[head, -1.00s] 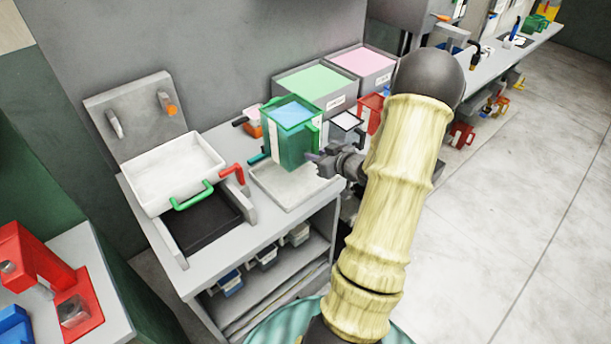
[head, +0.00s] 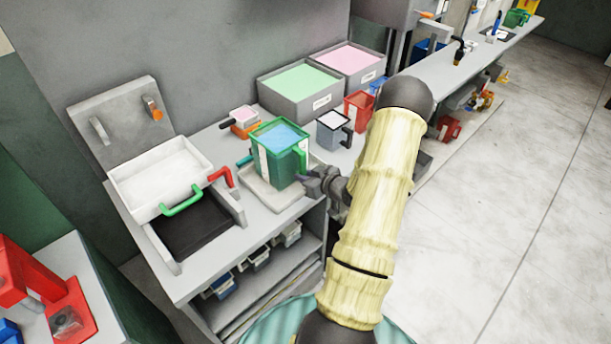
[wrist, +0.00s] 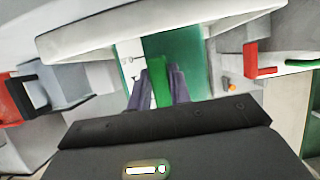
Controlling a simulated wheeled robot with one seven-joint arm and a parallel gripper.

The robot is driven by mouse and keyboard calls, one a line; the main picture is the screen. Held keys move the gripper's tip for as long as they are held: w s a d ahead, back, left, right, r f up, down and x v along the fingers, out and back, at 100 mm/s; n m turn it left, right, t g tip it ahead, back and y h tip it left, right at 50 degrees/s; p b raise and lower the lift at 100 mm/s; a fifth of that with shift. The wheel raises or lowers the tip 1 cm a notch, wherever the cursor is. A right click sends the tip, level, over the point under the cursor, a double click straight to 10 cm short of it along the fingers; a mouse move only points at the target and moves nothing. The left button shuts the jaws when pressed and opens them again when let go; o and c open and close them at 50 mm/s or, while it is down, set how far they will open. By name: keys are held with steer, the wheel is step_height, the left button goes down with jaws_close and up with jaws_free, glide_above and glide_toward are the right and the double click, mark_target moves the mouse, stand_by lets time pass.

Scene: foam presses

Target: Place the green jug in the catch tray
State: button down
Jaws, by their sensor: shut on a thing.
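The green jug (head: 272,165), filled with blue, is upright over the catch tray (head: 262,192), a shallow pale tray at the counter's front edge. My gripper (head: 308,178) is at the jug's right side. In the wrist view its fingers (wrist: 160,88) are shut on the jug's green handle (wrist: 159,82). That view appears upside down. The catch tray's near rim (wrist: 150,32) crosses in front of the green jug's lower end (wrist: 188,50), so its base is hidden. I cannot tell whether the base touches the tray floor.
A white basin with a green handle (head: 160,178) and a red lever (head: 222,176) are left of the tray. A grey jug (head: 330,130) and a red jug (head: 357,108) stand to the right. Green-topped (head: 298,84) and pink-topped (head: 350,60) bins stand behind.

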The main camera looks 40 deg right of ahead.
steer(key=shift+f, duration=0.2)
steer(key=shift+s, duration=0.15)
steer(key=shift+f, duration=0.15)
steer(key=c, duration=1.3)
jaws_free()
steer(key=shift+r, duration=0.2)
steer(key=b+v, duration=0.1)
steer(key=v, duration=1.1)
steer(key=shift+b, duration=0.35)
